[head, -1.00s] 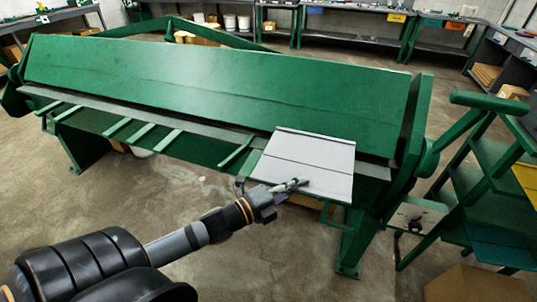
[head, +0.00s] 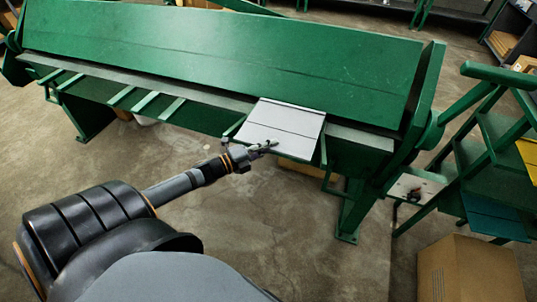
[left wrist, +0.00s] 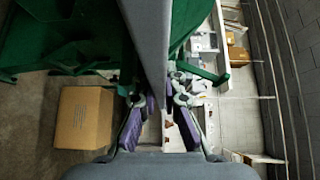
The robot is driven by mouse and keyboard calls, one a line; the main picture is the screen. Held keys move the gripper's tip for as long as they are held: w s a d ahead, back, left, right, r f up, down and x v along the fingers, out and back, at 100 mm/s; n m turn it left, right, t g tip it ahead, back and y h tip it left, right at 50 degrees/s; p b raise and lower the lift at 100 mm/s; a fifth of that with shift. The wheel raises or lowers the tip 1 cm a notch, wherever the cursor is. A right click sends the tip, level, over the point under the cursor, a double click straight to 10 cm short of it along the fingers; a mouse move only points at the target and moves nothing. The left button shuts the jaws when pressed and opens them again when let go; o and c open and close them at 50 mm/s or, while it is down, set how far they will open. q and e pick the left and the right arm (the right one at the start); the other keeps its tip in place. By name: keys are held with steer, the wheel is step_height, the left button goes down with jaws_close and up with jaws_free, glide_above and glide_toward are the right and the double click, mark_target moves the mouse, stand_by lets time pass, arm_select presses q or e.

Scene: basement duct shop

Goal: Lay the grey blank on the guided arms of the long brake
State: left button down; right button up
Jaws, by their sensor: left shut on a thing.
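The grey blank (head: 284,124) is a flat pale sheet with dark lines across it, at the right part of the green long brake (head: 220,55). It lies over or just above the guided arms; one arm (head: 235,126) shows at its left edge and another (head: 325,155) at its right. Contact with them cannot be told. My left gripper (head: 266,147) is shut on the blank's near edge. In the left wrist view the blank (left wrist: 150,40) is edge-on between the fingers (left wrist: 158,108). My right gripper is in neither view.
Several more green arms (head: 122,96) stick out along the brake's left front. A green shelf stand (head: 490,160) is right of the brake, with a cardboard box (head: 468,270) on the floor in front. The floor (head: 300,220) before the brake is clear.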

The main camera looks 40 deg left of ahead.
arm_select(q)
steer(key=f, duration=0.1)
steer(key=f+b, duration=0.2)
steer(key=f, duration=0.1)
steer(key=shift+w+a, duration=0.15)
steer(key=shift+a, duration=0.2)
steer(key=c, duration=1.5)
jaws_free()
steer(key=shift+f, duration=0.1)
steer(key=p+v, duration=0.2)
steer(key=v, duration=0.4)
steer(key=p+v, duration=0.3)
steer(key=v, duration=0.3)
steer(key=shift+r+p, duration=0.25)
steer(key=shift+p, duration=0.05)
